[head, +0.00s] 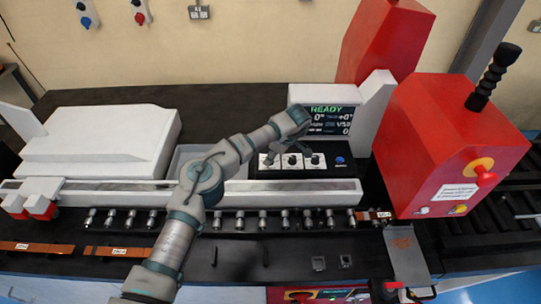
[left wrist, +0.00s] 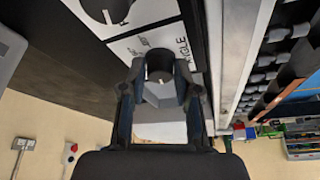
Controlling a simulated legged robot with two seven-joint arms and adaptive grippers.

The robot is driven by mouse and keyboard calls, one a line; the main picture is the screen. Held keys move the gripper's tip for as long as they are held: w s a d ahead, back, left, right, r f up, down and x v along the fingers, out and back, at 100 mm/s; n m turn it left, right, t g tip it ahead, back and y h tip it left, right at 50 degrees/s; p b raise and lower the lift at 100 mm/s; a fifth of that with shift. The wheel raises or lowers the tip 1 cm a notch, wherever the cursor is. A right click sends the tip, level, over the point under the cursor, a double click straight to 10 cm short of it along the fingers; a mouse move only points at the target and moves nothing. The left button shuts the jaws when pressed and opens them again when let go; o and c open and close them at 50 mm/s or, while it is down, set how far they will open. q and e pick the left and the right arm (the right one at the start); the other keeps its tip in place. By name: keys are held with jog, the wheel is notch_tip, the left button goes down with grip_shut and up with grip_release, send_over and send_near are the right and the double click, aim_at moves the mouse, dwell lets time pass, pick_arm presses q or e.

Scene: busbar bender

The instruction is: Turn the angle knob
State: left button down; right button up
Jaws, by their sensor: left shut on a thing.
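The angle knob (left wrist: 158,68) is a dark round knob on a white plate, beside the printed word "ANGLE" in the left wrist view. My left gripper (left wrist: 160,84) has one finger on each side of it and is shut on it. In the head view my left gripper (head: 272,148) reaches down to the left end of the knob panel, and its wrist covers part of the screen. The fingers partly hide the knob there. My right gripper is not in view.
Two other knobs, the middle one (head: 292,161) and right one (head: 315,161), sit beside a blue button (head: 340,161). The screen (head: 333,119) reads READY. A red machine head (head: 450,145) with a black lever stands at right. A roller rail runs in front.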

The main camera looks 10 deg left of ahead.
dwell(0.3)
pick_arm(q)
jog(key=c, duration=0.9)
grip_release()
jog(key=shift+w, duration=0.1)
jog(key=shift+o, duration=0.3)
jog(key=shift+d, duration=0.1)
jog(key=w+v, duration=0.1)
jog(key=v, duration=1.1)
jog(key=shift+s+d, duration=0.2)
jog(key=shift+s, duration=0.05)
jog(key=shift+a+f, duration=0.1)
jog(key=shift+a, duration=0.05)
